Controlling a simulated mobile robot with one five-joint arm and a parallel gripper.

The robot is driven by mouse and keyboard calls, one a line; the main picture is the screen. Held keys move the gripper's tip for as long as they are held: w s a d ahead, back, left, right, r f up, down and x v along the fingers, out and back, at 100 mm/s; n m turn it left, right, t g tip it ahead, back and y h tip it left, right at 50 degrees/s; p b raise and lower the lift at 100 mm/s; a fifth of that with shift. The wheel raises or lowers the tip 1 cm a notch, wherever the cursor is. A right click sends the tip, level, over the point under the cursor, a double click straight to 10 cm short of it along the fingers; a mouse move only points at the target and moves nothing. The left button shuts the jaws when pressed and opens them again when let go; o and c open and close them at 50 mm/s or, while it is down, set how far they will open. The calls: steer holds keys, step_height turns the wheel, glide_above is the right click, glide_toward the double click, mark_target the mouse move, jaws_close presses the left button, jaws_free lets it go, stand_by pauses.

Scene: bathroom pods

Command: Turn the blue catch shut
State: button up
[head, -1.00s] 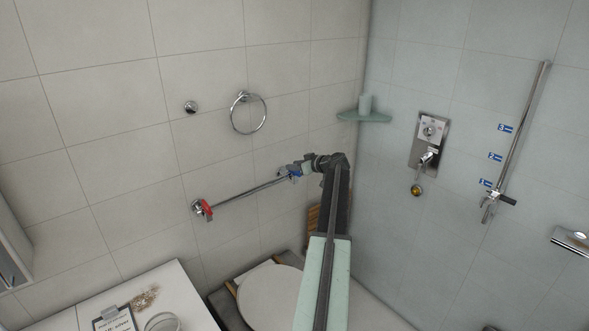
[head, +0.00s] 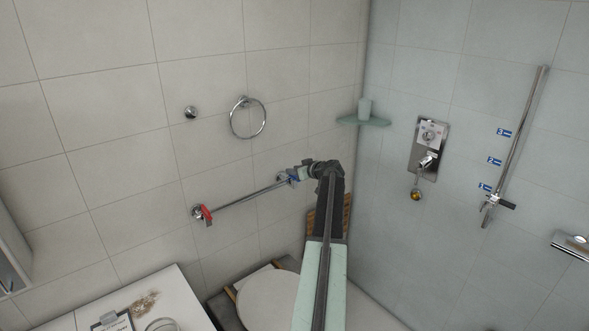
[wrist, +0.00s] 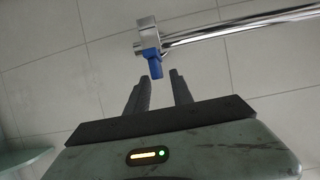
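The blue catch (wrist: 154,63) sits at the end of a chrome rail (wrist: 235,25), on a chrome fitting, in the wrist view. In the head view the blue catch (head: 291,179) is at the rail's right end, partly hidden by my gripper (head: 297,174). In the wrist view my gripper (wrist: 158,80) is open, with its two dark fingers apart and nothing held between them. The catch's blue tip points down toward the gap just beyond the fingertips. I cannot tell whether a finger touches it.
A red catch (head: 205,214) is at the rail's left end. A towel ring (head: 248,118) hangs above the rail. A toilet (head: 268,300) stands below my arm.

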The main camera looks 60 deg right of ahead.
steer(key=shift+r, duration=0.1)
steer(key=p+v, duration=0.4)
steer(key=v, duration=0.4)
steer(key=shift+r, duration=0.4)
